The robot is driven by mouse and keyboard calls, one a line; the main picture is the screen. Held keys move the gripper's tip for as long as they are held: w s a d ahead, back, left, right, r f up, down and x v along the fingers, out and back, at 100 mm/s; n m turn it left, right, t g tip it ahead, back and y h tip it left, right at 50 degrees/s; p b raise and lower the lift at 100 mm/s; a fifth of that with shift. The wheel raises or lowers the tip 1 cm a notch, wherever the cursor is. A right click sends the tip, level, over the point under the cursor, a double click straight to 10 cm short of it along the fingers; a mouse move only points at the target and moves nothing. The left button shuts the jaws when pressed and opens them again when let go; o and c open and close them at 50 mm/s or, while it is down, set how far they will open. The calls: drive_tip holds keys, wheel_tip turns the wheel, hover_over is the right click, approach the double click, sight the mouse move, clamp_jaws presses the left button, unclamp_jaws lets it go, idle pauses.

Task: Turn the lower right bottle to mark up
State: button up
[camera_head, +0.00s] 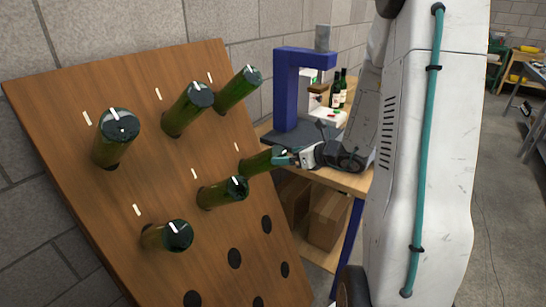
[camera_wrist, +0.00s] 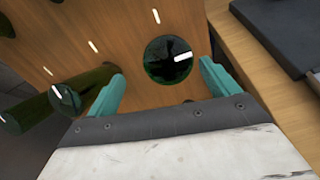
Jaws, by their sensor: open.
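In the wrist view the dark round base of the bottle (camera_wrist: 163,70) shows between the fingers of my open gripper (camera_wrist: 161,72), with a gap on each side. The white mark on the base points right, tilted slightly up. A white dash (camera_wrist: 156,15) on the board stands above this bottle.
Several other green bottles stick out of the board; the nearest neighbour (camera_head: 218,192) is to the left, also in the wrist view (camera_wrist: 65,98). Empty holes (camera_head: 234,258) lie below. A workbench (camera_head: 350,181) with a blue press (camera_head: 288,90) stands close on the right.

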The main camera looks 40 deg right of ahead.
sight(281, 156)
drive_tip(key=shift+w+d+f+m, duration=0.15)
drive_tip(key=shift+d+f+m, duration=0.2)
drive_tip(key=shift+d, duration=0.1)
drive_tip(key=x, duration=0.7)
drive_tip(key=shift+w, duration=0.3)
drive_tip(key=c, duration=1)
